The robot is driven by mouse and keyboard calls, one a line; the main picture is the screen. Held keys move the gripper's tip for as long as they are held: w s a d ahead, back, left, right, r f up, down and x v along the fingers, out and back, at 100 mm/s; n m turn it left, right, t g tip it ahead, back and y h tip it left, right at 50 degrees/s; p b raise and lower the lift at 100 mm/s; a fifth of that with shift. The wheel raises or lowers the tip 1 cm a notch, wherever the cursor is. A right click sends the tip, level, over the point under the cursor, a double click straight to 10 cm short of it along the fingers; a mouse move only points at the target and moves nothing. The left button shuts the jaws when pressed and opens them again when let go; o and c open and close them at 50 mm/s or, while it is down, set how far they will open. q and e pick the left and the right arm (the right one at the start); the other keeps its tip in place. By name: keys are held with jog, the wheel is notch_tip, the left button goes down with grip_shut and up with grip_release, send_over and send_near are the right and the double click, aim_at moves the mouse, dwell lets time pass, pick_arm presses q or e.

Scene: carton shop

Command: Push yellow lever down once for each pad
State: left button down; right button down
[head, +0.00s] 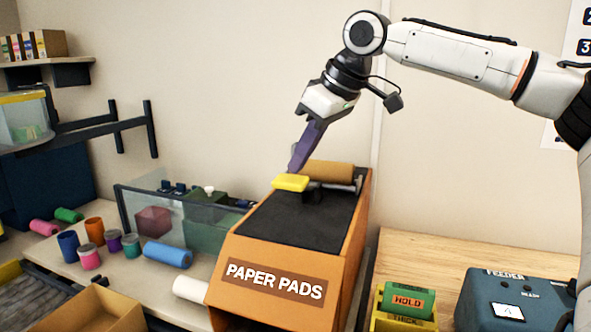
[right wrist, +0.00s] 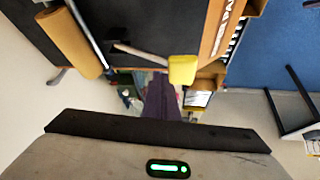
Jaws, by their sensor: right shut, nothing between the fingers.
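The paper pads dispenser (head: 300,215) is an orange box with a black top, standing at the edge of the bench. Its yellow lever (head: 290,183) sticks out over the left side of the black top. In the right wrist view the yellow lever (right wrist: 183,70) is a yellow block on a pale arm. My right gripper (head: 294,170) has purple fingers, shut and empty, with the tips right by the lever in the head view. In the right wrist view the fingers (right wrist: 158,80) lie just left of the yellow block; I cannot tell whether they touch it. My left gripper is out of view.
A brown roll (head: 328,171) lies at the back of the dispenser. Several coloured spools and a clear bin (head: 205,230) stand left of it. On the right are a yellow tray (head: 385,322) with a HOLD block (head: 407,300) and a blue feeder box (head: 490,300).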

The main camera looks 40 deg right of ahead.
aim_at(297, 176)
jog(key=shift+s+a+f+b, duration=0.15)
jog(key=shift+a+f+b, duration=0.1)
jog(key=shift+f, duration=0.25)
jog(key=shift+s+a+f+b, duration=0.1)
jog(key=shift+a+f, duration=0.2)
jog(key=shift+f, duration=0.25)
jog(key=shift+s+a+f+b, duration=0.15)
jog(key=shift+a+f+b, duration=0.1)
jog(key=shift+f, duration=0.25)
dwell(1.6)
notch_tip(297, 176, up, 6)
jog(key=w+d+p, duration=0.1)
jog(key=d+p, duration=0.1)
jog(key=shift+w+d+f, duration=0.15)
jog(key=shift+d+f, duration=0.05)
jog(key=shift+f, duration=0.05)
dwell(0.7)
jog(key=shift+w+d+r, duration=0.2)
jog(key=shift+d+r, duration=0.15)
jog(key=shift+r, duration=0.35)
jog(key=shift+w+d+r, duration=0.15)
jog(key=shift+d+r, duration=0.25)
jog(key=shift+r, duration=0.35)
jog(key=shift+w+d+r, duration=0.2)
jog(key=shift+d+r, duration=0.15)
jog(key=shift+r, duration=0.35)
